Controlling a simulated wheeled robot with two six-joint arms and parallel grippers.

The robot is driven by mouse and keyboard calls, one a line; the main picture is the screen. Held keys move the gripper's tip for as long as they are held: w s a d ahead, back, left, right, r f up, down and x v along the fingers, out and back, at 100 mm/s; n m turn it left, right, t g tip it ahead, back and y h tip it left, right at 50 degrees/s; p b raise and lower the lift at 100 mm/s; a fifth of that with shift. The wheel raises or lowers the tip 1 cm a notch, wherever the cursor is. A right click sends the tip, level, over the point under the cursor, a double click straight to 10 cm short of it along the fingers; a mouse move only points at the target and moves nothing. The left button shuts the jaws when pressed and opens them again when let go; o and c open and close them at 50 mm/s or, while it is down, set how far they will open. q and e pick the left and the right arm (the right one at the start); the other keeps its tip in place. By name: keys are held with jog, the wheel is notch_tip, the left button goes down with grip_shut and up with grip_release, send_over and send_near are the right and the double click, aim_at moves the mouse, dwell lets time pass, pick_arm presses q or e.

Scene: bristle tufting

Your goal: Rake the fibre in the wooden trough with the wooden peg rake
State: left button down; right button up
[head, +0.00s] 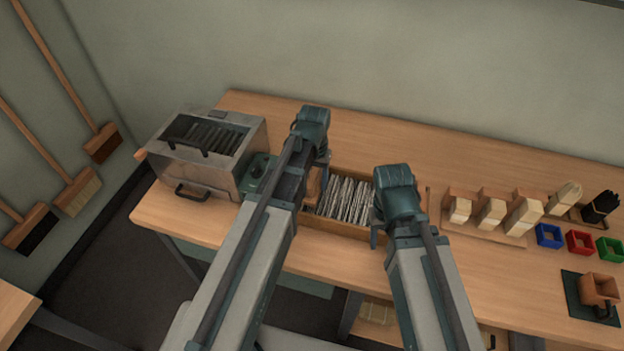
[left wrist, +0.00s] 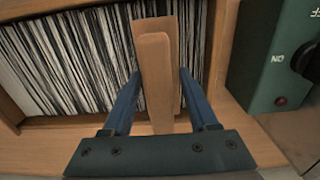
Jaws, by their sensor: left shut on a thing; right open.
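The wooden trough (head: 345,229) stands on the bench in front of me, filled with black and white fibre (head: 346,200) lying in close strands. My left gripper (left wrist: 160,76) is shut on a wooden piece, the wooden peg rake (left wrist: 156,92), in the left wrist view. The rake is over the trough's edge beside the fibre; its pegs are hidden, and I cannot tell if they touch the fibre. In the head view my left arm covers most of the rake (head: 315,186). My right gripper (head: 376,228) is open and empty at the trough's right end.
A metal machine (head: 215,170) with a glazed lid stands left of the trough, with a green control box (head: 260,168) between them. To the right are wooden blocks (head: 490,213), brushes and blue, red and green square trays (head: 579,242). Bench behind the trough is clear.

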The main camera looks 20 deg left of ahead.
pick_arm(q)
jog(key=shift+a, duration=0.1)
jog(key=shift+a, duration=1.7)
